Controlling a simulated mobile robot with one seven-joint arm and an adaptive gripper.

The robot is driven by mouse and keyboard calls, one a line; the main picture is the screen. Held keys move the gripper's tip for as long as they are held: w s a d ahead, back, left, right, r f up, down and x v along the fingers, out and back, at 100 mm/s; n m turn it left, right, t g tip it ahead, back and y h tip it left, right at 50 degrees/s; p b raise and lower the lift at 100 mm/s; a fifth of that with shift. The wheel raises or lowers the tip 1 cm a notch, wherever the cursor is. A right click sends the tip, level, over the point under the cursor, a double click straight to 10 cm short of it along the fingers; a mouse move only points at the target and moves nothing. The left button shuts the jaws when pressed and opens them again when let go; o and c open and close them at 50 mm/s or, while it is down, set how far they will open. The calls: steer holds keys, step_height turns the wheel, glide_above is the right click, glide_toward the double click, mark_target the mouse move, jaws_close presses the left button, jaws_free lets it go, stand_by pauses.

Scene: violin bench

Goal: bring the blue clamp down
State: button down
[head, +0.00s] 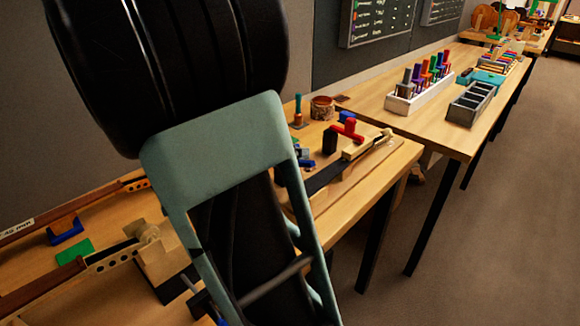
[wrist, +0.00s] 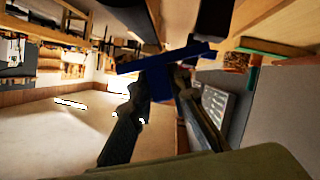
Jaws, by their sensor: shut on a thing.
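In the wrist view, a dark blue piece (wrist: 165,62), which looks like the blue clamp, has a long flat bar set across and a block below it. My gripper (wrist: 160,88) is shut on it, with one dark finger on each side of the block. The bar lies slightly tilted in the picture. In the head view my arm fills the middle left and hides most of the gripper and the held piece. I cannot tell there how high the clamp is above the bench.
The wooden bench (head: 400,160) carries a violin neck (head: 365,146) with a red clamp (head: 349,130), a cork-brown ring (head: 322,107) and a green block (head: 75,251). Further back are a white rack (head: 402,103) of coloured tools and a grey divided tray (head: 470,103). The floor at right is clear.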

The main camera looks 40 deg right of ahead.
steer(key=f+m+b, duration=0.1)
steer(key=b, duration=0.3)
steer(key=s+f+m+t+b, duration=0.1)
steer(key=b, duration=0.3)
steer(key=shift+t, duration=0.3)
steer(key=b, duration=0.1)
steer(key=m+b, duration=0.1)
steer(key=shift+s+t+y+b, duration=0.2)
steer(key=shift+t+y+b, duration=0.1)
steer(key=shift+b, duration=0.05)
steer(key=shift+s+b, duration=0.1)
steer(key=shift+b, duration=0.55)
steer(key=c, duration=1.8)
jaws_free()
steer(key=shift+r, duration=0.1)
steer(key=v, duration=0.7)
steer(key=shift+a, duration=0.25)
